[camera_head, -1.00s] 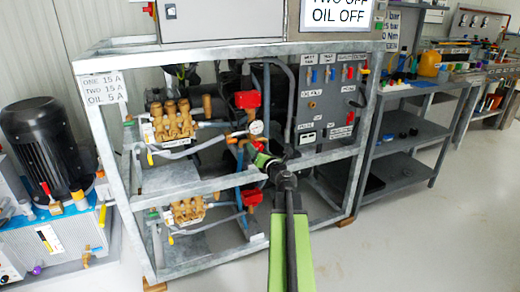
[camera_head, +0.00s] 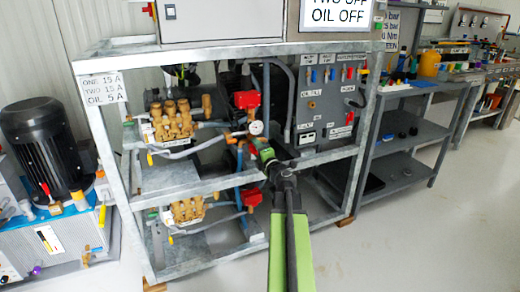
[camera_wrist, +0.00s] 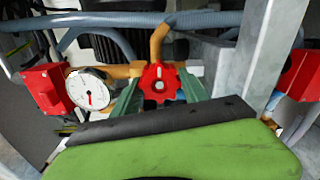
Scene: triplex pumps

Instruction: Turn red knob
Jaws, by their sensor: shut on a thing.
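The red knob (camera_wrist: 159,83) is a scalloped wheel with a pale centre, in the middle of the wrist view, in front of a brass pipe. My gripper (camera_wrist: 160,98) has one green finger on each side of the knob and is shut on it. In the head view my gripper (camera_head: 258,145) reaches into the middle of the metal frame, just below a round white gauge (camera_head: 256,127). There the knob is small and mostly hidden by the gripper. The gauge also shows left of the knob in the wrist view (camera_wrist: 88,90).
A galvanized frame (camera_head: 210,183) surrounds the pumps, with its middle rail under my arm. Brass pumps (camera_head: 172,120) sit to the left and a grey switch panel (camera_head: 326,100) to the right. A red box (camera_wrist: 45,88) stands left of the gauge. Open floor lies in front.

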